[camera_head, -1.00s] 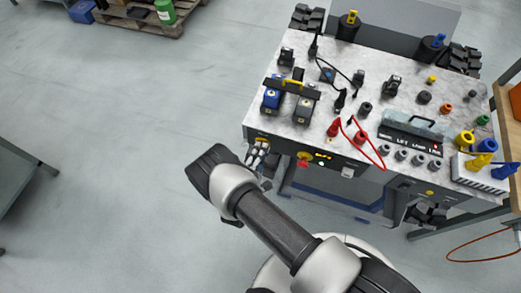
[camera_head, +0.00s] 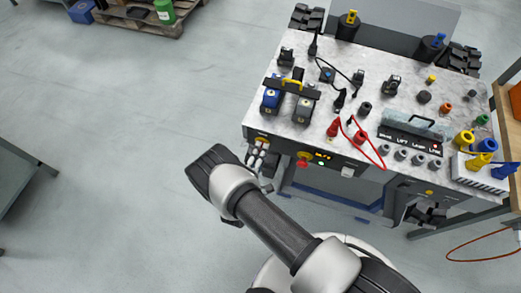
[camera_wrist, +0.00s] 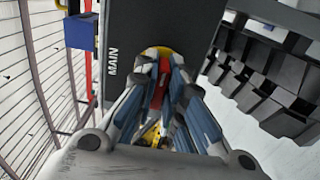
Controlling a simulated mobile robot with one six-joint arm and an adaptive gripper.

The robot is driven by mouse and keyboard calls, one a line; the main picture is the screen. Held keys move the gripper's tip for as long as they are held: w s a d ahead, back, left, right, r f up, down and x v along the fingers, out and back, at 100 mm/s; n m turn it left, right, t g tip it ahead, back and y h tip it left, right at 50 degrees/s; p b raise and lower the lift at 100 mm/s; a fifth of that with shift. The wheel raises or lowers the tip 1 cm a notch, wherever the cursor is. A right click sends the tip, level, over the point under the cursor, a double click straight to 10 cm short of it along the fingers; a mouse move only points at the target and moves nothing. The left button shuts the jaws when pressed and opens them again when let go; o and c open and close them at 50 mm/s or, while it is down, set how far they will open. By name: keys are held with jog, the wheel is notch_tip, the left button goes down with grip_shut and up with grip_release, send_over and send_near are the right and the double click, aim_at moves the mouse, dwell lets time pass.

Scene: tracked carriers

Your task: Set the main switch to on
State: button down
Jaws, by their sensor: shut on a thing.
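The main switch (camera_wrist: 163,72) is a red handle on a yellow round base, beside the white word MAIN on the dark front panel (camera_wrist: 130,28) in the wrist view. My gripper (camera_wrist: 162,85) is shut on the red handle, with one finger on each side of it. In the head view my gripper (camera_head: 257,154) is at the left end of the carrier's front face, and its fingers largely hide the switch there. The fingers also cover much of the handle in the wrist view, so its exact angle is hard to tell.
The carrier's top (camera_head: 345,90) bears batteries, plugs and several knobs. A wooden bench (camera_head: 508,120) stands at right.

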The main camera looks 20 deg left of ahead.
jog(key=c, duration=1.7)
grip_release()
jog(key=shift+s, duration=0.1)
jog(key=s, duration=0.8)
jog(key=s+a, duration=0.1)
jog(key=s, duration=0.2)
jog(key=shift+s, duration=0.4)
